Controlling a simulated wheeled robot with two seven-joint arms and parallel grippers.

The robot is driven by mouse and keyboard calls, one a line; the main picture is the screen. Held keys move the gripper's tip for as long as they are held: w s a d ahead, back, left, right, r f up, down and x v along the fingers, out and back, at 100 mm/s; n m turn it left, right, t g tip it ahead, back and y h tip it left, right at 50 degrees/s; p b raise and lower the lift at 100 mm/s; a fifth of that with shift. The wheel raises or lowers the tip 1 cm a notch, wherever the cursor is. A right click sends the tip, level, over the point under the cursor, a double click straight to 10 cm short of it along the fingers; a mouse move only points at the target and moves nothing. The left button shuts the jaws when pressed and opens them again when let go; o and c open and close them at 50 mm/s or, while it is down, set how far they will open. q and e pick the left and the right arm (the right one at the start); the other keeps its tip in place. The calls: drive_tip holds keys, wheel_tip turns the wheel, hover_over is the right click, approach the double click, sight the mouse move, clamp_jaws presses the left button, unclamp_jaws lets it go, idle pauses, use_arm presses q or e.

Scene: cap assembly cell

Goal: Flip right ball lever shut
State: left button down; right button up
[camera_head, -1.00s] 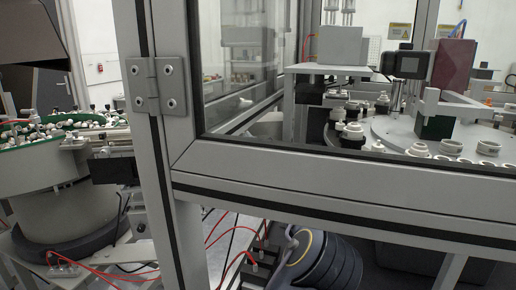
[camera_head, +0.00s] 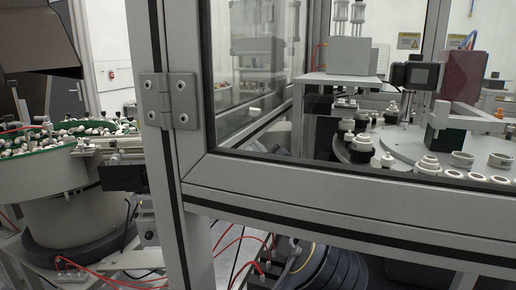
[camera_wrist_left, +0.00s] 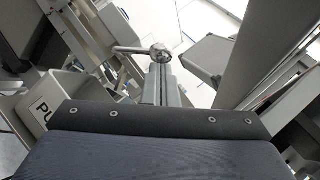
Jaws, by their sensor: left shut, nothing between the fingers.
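In the left wrist view a shiny metal ball (camera_wrist_left: 160,52) sits on the end of a bent rod (camera_wrist_left: 128,50) that comes in from the left; it looks like a ball lever. My left gripper (camera_wrist_left: 163,78) is shut and empty. Its narrow tip lies just below the ball in that picture; I cannot tell whether they touch. In the head view I cannot make out the left gripper's fingertips or the lever. My right gripper is in neither view.
A grey framed glass enclosure (camera_head: 320,203) with a hinge (camera_head: 170,100) stands ahead. Behind it, white caps (camera_head: 430,164) sit around a rotary table. A round feeder bowl (camera_head: 42,175) with small parts stands left. Red hoses (camera_head: 235,245) run below.

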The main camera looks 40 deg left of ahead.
use_arm(q)
drive_tip(key=shift+r+n, duration=0.2)
drive_tip(key=shift+n, duration=0.1)
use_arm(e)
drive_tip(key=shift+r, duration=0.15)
use_arm(q)
drive_tip(key=shift+s+a+r+n+g+h, duration=0.1)
drive_tip(key=shift+s+a+r+n+g, duration=0.15)
drive_tip(key=shift+r+n, duration=0.15)
drive_tip(key=shift+s+a+r+n+g+h, duration=0.1)
drive_tip(key=shift+r+n+g, duration=0.15)
drive_tip(key=shift+r, duration=0.2)
drive_tip(key=shift+s+a+r+n+g+h, duration=0.1)
drive_tip(key=shift+s+a+r+n+g, duration=0.1)
drive_tip(key=shift+r+n, duration=0.2)
drive_tip(key=shift+s+r, duration=0.1)
drive_tip(key=shift+r, duration=0.05)
drive_tip(key=d+f+b, duration=0.1)
drive_tip(key=d+b, duration=0.1)
drive_tip(key=d, duration=1.1)
drive_tip(key=shift+w+f+b, duration=0.2)
drive_tip(key=shift+f+b, duration=0.2)
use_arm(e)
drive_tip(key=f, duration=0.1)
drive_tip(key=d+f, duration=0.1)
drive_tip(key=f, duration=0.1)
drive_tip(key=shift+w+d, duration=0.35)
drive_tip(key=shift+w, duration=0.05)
